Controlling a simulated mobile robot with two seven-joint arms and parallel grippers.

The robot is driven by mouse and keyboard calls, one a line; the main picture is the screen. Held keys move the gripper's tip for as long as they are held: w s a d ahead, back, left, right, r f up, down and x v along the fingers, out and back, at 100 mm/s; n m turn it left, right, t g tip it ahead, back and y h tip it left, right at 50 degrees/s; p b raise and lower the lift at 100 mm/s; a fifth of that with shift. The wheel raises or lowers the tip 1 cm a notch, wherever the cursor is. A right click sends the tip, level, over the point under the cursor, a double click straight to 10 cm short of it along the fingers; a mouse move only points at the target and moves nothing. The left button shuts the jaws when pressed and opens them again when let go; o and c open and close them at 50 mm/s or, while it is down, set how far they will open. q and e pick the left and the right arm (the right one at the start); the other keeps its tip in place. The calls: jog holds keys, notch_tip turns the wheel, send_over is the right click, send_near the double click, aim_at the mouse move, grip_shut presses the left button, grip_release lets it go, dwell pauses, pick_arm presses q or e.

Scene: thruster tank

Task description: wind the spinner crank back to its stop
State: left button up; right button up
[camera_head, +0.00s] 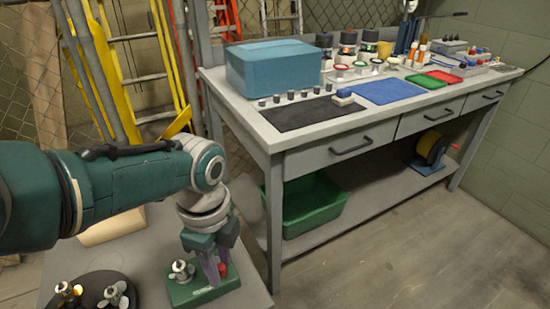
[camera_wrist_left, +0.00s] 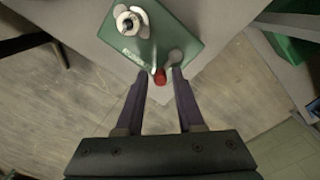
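The spinner has a green base plate (camera_head: 206,290) on the near grey table, with a silver wing-shaped piece (camera_head: 181,270) standing on it. The plate also shows in the left wrist view (camera_wrist_left: 185,30), with the silver piece (camera_wrist_left: 131,22) at its upper left. The crank's red knob (camera_head: 223,268) is at the plate's right side; in the left wrist view the knob (camera_wrist_left: 160,77) lies between my left fingertips. My left gripper (camera_head: 214,272) points down over the plate. Its fingers (camera_wrist_left: 160,75) are apart, with slight gaps beside the knob. My right gripper is not in view.
A black round plate (camera_head: 95,292) with metal fittings is left of the spinner. A workbench (camera_head: 290,137) with a blue box (camera_head: 273,68) stands behind, a green bin (camera_head: 305,205) on its lower shelf. Ladders (camera_head: 135,80) lean at the back left. Floor at right is clear.

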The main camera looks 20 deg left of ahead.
aim_at(220, 267)
pick_arm(q)
jog(key=shift+o, duration=0.7)
jog(key=shift+r, duration=0.1)
notch_tip(220, 267, up, 10)
jog(key=p, duration=0.7)
